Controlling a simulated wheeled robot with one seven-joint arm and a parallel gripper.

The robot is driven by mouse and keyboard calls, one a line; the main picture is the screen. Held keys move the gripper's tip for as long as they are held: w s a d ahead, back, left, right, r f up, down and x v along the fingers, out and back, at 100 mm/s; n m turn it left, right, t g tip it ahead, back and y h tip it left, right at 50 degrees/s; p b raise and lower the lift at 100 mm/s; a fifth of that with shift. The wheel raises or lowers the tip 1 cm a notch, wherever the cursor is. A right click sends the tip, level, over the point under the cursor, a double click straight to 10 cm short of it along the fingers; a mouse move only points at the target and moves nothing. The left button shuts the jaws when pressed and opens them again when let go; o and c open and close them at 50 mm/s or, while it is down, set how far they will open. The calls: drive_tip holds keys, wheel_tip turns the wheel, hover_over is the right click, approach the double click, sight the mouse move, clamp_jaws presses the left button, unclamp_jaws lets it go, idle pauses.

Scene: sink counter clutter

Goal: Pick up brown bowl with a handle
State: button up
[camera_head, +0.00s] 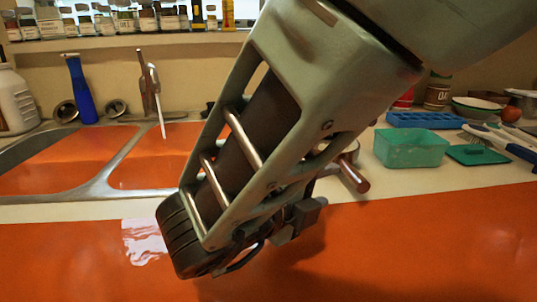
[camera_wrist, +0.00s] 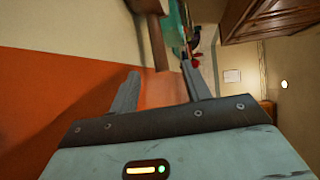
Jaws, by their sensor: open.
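The brown bowl with a handle is mostly hidden behind my arm in the head view. A copper-brown handle-like piece (camera_head: 353,173), probably its handle, sticks out to the right of my arm, by the counter's edge. In the wrist view a brown piece (camera_wrist: 157,44), likely the same handle, shows beyond and between the fingertips. My gripper (camera_wrist: 160,70) is open, with its two fingers apart and nothing visible between them. I cannot tell how far the handle is from the fingertips. In the head view the fingertips are not clearly seen.
A teal open box (camera_head: 412,150) and its lid (camera_head: 477,155) lie right of my arm. A blue tray (camera_head: 425,120) and a white-and-green bowl (camera_head: 478,107) stand behind them. A double sink (camera_head: 100,183), a blue bottle (camera_head: 80,88) and a faucet (camera_head: 150,90) are at left.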

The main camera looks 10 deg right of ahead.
sight(348, 175)
drive_tip(key=x, duration=0.4)
drive_tip(key=shift+w+a+x, duration=0.1)
drive_tip(key=shift+w+x, duration=0.05)
drive_tip(key=shift+x, duration=1.2)
drive_tip(key=shift+w+a+x, duration=0.15)
drive_tip(key=shift+x, duration=1.2)
drive_tip(key=shift+f, duration=0.1)
clamp_jaws()
